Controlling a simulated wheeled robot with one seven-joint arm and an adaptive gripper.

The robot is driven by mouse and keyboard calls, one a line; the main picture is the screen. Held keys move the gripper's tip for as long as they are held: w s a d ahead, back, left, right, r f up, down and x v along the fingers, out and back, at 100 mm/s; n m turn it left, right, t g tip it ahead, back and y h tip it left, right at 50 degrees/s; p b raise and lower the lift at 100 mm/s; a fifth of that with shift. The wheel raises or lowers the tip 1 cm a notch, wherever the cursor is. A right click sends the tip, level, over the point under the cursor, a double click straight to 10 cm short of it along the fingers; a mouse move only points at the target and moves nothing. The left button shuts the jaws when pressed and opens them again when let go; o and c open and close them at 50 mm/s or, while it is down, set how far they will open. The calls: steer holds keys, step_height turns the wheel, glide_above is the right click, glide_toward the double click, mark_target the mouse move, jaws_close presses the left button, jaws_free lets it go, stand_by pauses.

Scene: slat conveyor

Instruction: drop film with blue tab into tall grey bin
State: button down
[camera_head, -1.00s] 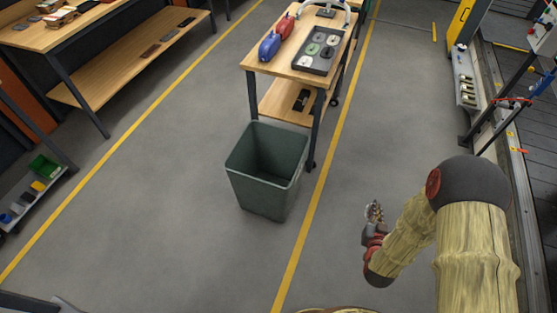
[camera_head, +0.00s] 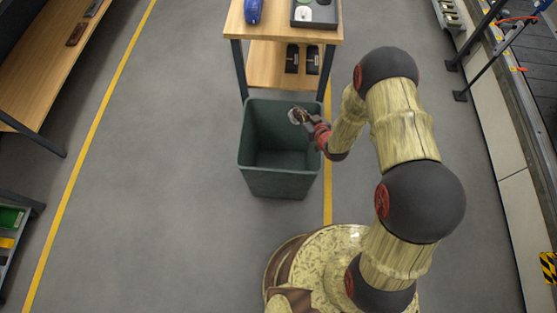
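The tall grey bin (camera_head: 279,184) stands upright on the floor in front of the wooden trolley, its dark green-grey inside open to the camera. My gripper (camera_head: 299,116) reaches in from the right, over the bin's opening near its right rear side. A small pale, shiny scrap, the film (camera_head: 294,115), shows at the fingertips, and the fingers look closed on it. The scrap is small here, and I cannot make out a blue tab. The inside of the bin that I can see looks empty.
The wooden trolley (camera_head: 275,66) stands just behind the bin, with a blue bottle (camera_head: 253,10) and a dark tray (camera_head: 316,15) on top. A workbench (camera_head: 45,60) is at the far left. The conveyor (camera_head: 520,110) runs along the right. Floor left of the bin is clear.

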steer(key=w+a+f+n+y+b, duration=0.1)
steer(key=a+f+b, duration=0.1)
steer(key=f, duration=0.3)
steer(key=w+a+f+n+g+y+b, duration=0.1)
steer(key=a+f+b, duration=0.1)
steer(key=f, duration=0.3)
steer(key=shift+w+a+f+b, duration=0.25)
steer(key=shift+f+b, duration=0.15)
steer(key=shift+b, duration=0.3)
steer(key=c, duration=2.1)
jaws_free()
steer(key=shift+o, duration=0.7)
steer(key=shift+d+g, duration=0.1)
steer(key=shift+g, duration=0.2)
steer(key=v, duration=1.2)
steer(key=shift+f, duration=0.15)
